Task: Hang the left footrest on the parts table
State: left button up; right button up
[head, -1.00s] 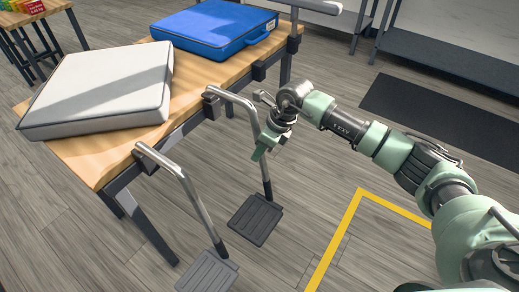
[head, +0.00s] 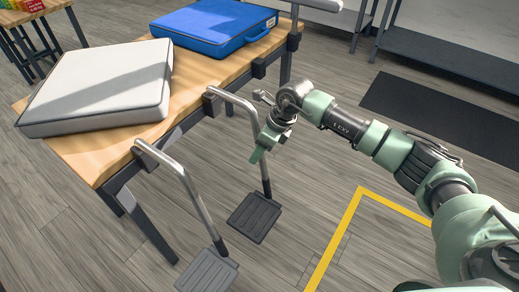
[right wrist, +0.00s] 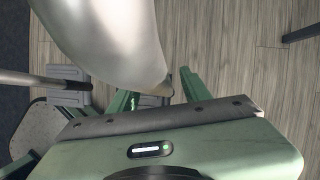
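Two footrests, bent metal tubes with dark ribbed plates, hang from the edge of the parts table (head: 82,172). The nearer footrest (head: 185,187) has its plate low in the head view. The farther footrest (head: 247,110) hangs from a dark bracket on the table edge. My right gripper (head: 259,152) is beside the farther footrest's tube. In the right wrist view, the right gripper (right wrist: 158,95) has its green fingers spread apart. That footrest's tube (right wrist: 110,40) looms large close to the camera, its lower end between the fingers. Whether a finger touches it, I cannot tell. My left gripper is out of view.
A pale grey padded case (head: 100,85) and a blue case (head: 215,25) lie on the table. A dark mat (head: 435,110) and a yellow floor line (head: 335,240) are to the right.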

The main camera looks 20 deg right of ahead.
jog(key=shift+s+f, duration=0.1)
jog(key=shift+f, duration=0.05)
jog(key=v, duration=0.3)
jog(key=shift+d+p, duration=0.1)
jog(key=shift+p, duration=0.25)
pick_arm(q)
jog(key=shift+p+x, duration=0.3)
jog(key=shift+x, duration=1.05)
pick_arm(e)
jog(key=shift+v, duration=2.45)
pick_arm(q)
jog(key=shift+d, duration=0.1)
